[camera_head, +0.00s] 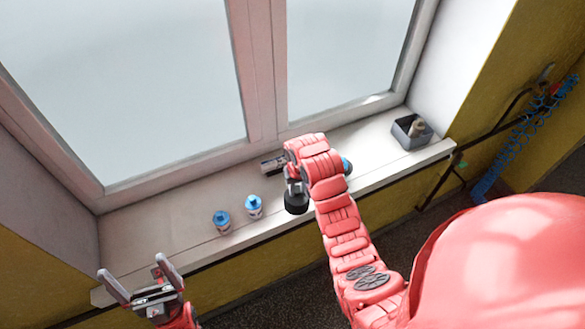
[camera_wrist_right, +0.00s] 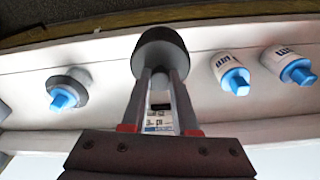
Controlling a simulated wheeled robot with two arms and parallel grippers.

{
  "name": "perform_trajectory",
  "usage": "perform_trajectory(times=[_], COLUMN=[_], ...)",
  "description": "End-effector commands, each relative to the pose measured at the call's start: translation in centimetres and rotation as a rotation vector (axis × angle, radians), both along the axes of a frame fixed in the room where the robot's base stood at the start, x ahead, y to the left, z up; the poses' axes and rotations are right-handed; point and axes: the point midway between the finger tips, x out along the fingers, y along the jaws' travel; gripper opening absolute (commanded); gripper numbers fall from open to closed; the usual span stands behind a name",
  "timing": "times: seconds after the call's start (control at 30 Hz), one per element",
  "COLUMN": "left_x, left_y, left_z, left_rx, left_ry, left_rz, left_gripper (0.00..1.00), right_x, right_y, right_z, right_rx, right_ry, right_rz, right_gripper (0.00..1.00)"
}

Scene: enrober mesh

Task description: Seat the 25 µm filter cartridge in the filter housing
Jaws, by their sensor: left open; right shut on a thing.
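My right gripper (camera_head: 294,178) is shut on a dark cylinder (camera_head: 297,202), held above the sill's front part. It also shows in the right wrist view (camera_wrist_right: 160,52), between the fingertips. Two white cartridges with blue tops stand left of it, one farther left (camera_head: 222,222) and one nearer (camera_head: 254,207); their labels are too small to read. A third blue top (camera_head: 347,166) is partly hidden behind my right arm. In the wrist view this blue-topped piece (camera_wrist_right: 63,98) has a dark ring around it, perhaps the housing; I cannot tell how deep it sits. My left gripper (camera_head: 143,275) is open and empty.
A white sill (camera_head: 165,215) runs below the window. A small printed block or card (camera_head: 272,163) lies behind my right gripper. A grey bin (camera_head: 425,138) with a beige item stands at the right end. A blue coiled hose (camera_head: 520,135) hangs at far right. The sill's left end is clear.

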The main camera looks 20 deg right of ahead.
Motion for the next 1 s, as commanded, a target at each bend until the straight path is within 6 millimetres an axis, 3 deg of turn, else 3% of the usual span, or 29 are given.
perform_trajectory(times=[0.1, 0.17, 0.5, 0.73, 0.8, 1.0], left_x=[0.0, 0.0, 0.0, 0.0, 0.0, 0.0], left_y=[0.0, 0.0, 0.0, 0.0, 0.0, 0.0], left_z=[-0.7, -2.9, -10.4, -14.7, -13.2, -12.4], left_rx=[0.000, 0.000, 0.000, 0.000, 0.000, 0.000], left_ry=[0.000, 0.000, 0.000, 0.000, 0.001, 0.000], left_rz=[0.000, 0.000, 0.000, 0.000, 0.000, 0.000], left_gripper=[1.00, 1.00, 1.00, 1.00, 1.00, 1.00], right_x=[1.5, 2.7, 8.3, 11.3, 11.8, 13.1], right_y=[-0.3, -0.8, -3.0, -4.1, -4.3, -4.8], right_z=[0.0, -1.1, -1.8, -1.8, -0.7, -0.9], right_rx=[0.002, -0.001, -0.003, -0.004, -0.003, -0.002], right_ry=[-0.002, -0.003, -0.003, -0.001, 0.005, 0.005], right_rz=[0.004, 0.005, 0.005, 0.006, 0.006, 0.005], right_gripper=[0.00, 0.00, 0.00, 0.00, 0.00, 0.00])
